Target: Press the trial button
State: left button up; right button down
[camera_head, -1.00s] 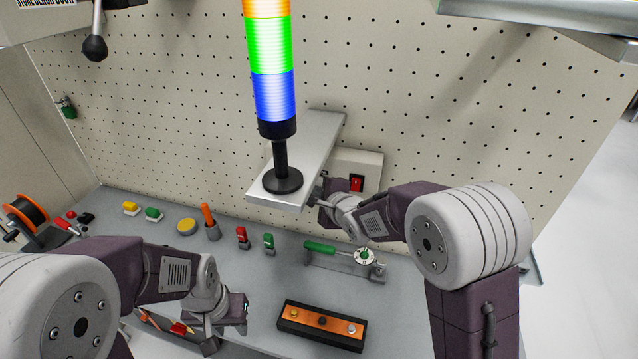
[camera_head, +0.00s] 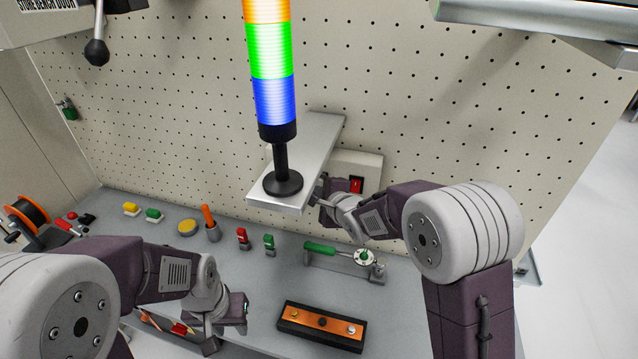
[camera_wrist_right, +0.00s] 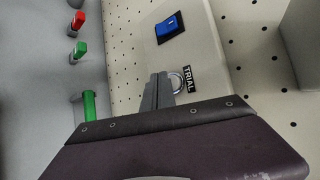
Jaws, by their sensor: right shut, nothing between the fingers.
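The trial button, a round silver button (camera_wrist_right: 181,80), sits beside a black TRIAL label (camera_wrist_right: 188,78) on a pale box in the right wrist view. My right gripper (camera_wrist_right: 160,84) is shut and empty. Its fingertips overlap the button's left part in that view; I cannot tell whether they touch it. In the head view the same box (camera_head: 368,163) is on the pegboard, and my right gripper (camera_head: 322,198) is at its left side, partly hidden by the shelf. My left gripper (camera_head: 240,309) is low over the bench; its jaw opening is unclear.
A metal shelf (camera_head: 318,140) carrying a lit stack light (camera_head: 272,100) overhangs my right gripper. A green-handled tool (camera_head: 322,248) and an orange-topped block (camera_head: 322,324) are on the bench.

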jog(key=shift+w, duration=0.1)
jog(key=shift+w+d+p, duration=0.2)
jog(key=shift+w+p, duration=0.15)
jog(key=shift+w, duration=0.1)
dwell(0.7)
jog(key=shift+s, duration=0.1)
jog(key=shift+s+a+b, duration=0.3)
jog(key=shift+s+b, duration=0.1)
jog(key=shift+s, duration=0.45)
jog(key=s, duration=0.2)
jog(key=s+a+b, duration=0.1)
jog(key=s+b, duration=0.1)
jog(key=s, duration=0.1)
jog(key=shift+s+a, duration=0.35)
jog(key=shift+a, duration=0.05)
